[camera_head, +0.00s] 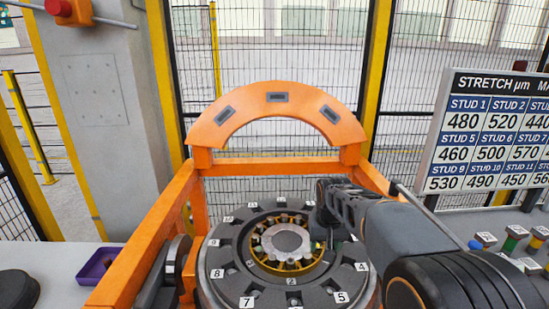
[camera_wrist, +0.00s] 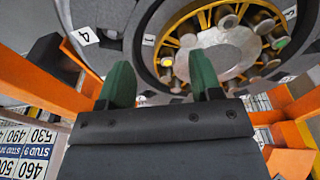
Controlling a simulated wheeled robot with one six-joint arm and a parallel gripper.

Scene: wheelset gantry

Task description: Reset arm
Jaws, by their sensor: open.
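My gripper (camera_wrist: 160,85) shows in the wrist view with its two green fingers apart and nothing between them. In the head view my arm reaches in from the right, and its end is over the right side of the wheel (camera_head: 215,256). The wheel is a dark grey disc with numbered white tags around its rim and a yellow ring with a silver hub in the middle. It also shows in the wrist view (camera_wrist: 140,45), beyond the fingertips. The fingertips are largely hidden by the arm in the head view. I cannot tell whether they touch the wheel.
An orange gantry frame (camera_head: 277,98) arches behind the wheel, with side rails (camera_head: 141,255) beside it. A stretch table sign (camera_head: 495,130) stands at right, above several coloured pieces (camera_head: 512,238). A purple tray (camera_head: 97,266) lies at left. Mesh fencing closes off the back.

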